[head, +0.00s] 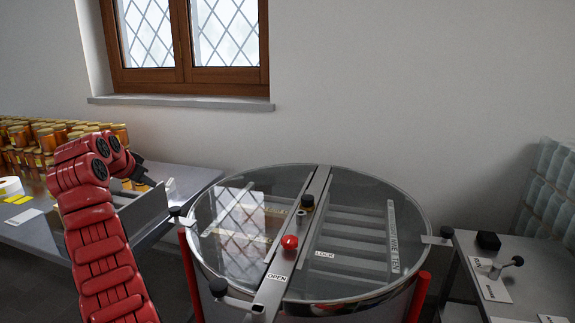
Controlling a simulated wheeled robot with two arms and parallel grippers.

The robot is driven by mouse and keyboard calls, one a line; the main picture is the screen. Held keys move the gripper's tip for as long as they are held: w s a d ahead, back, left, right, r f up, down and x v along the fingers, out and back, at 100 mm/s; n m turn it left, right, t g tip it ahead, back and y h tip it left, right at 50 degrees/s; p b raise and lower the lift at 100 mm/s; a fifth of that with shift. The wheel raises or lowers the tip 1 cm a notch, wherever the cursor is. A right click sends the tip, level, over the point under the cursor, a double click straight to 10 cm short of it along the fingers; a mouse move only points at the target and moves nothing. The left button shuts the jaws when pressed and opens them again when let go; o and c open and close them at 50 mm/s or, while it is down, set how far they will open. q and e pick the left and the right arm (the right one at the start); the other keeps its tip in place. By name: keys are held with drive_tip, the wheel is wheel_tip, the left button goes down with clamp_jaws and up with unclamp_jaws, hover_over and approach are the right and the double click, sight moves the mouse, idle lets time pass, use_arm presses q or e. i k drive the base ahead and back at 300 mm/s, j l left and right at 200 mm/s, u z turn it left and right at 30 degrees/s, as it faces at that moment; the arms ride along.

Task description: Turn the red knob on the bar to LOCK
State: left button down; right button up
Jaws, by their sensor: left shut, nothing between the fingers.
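The red knob (289,242) sits on the grey metal bar (270,294) that crosses the round clear lid (365,215) of a tank. An OPEN label (277,277) is on the bar in front of the knob. A LOCK label (325,254) is to the knob's right. The knob is too small to tell which label it points to. My left gripper (147,181) is shut and empty, up and to the left of the tank, well apart from the knob. My right gripper is out of view.
A table with honey jars (45,140) is at left, a grey side table (540,275) at right. The space above the lid is clear.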

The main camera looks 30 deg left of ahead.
sight(289, 242)
drive_tip(key=k+j, duration=0.1)
drive_tip(key=k, duration=0.4)
drive_tip(key=k+j, duration=0.15)
drive_tip(key=k, duration=0.35)
